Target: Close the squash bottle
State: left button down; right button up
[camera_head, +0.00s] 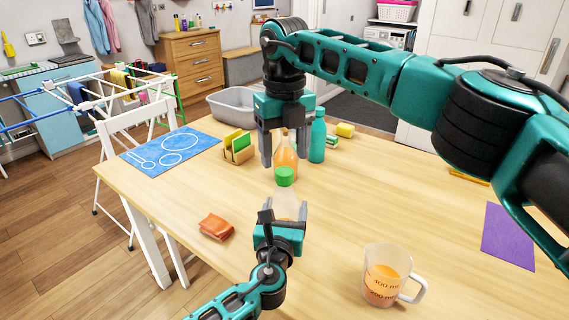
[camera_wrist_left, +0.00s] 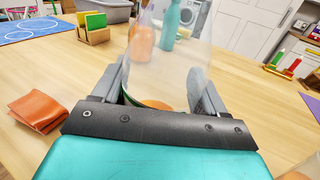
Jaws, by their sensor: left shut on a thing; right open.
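A clear bottle (camera_head: 285,201) with a green cap (camera_head: 285,175) at its top stands upright near the middle of the table. My left gripper (camera_head: 284,213) is shut on its lower body from the near side. In the left wrist view the clear bottle (camera_wrist_left: 170,62) fills the space between the fingers, with a little orange at its bottom; its top is out of frame. My right gripper (camera_head: 285,160) is open and points down just above and behind the cap, its fingers apart on either side. I cannot tell how firmly the cap sits.
An orange bottle (camera_head: 285,146) and a teal bottle (camera_head: 318,137) stand close behind. A sponge holder (camera_head: 238,151), grey basin (camera_head: 240,104) and blue mat (camera_head: 171,151) lie farther back. An orange cloth (camera_head: 216,227) is left; a measuring jug (camera_head: 385,275) is front right.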

notch_tip(320, 180, up, 8)
dwell(0.4)
pick_arm(q)
grip_release()
jog(key=s+a+p, duration=0.1)
jog(key=s+a, duration=0.1)
jog(key=s, duration=1)
jog(key=shift+s+p, duration=0.3)
jog(key=shift+s, duration=0.1)
pick_arm(e)
jog(key=shift+r, duration=0.7)
jog(key=shift+s, duration=0.1)
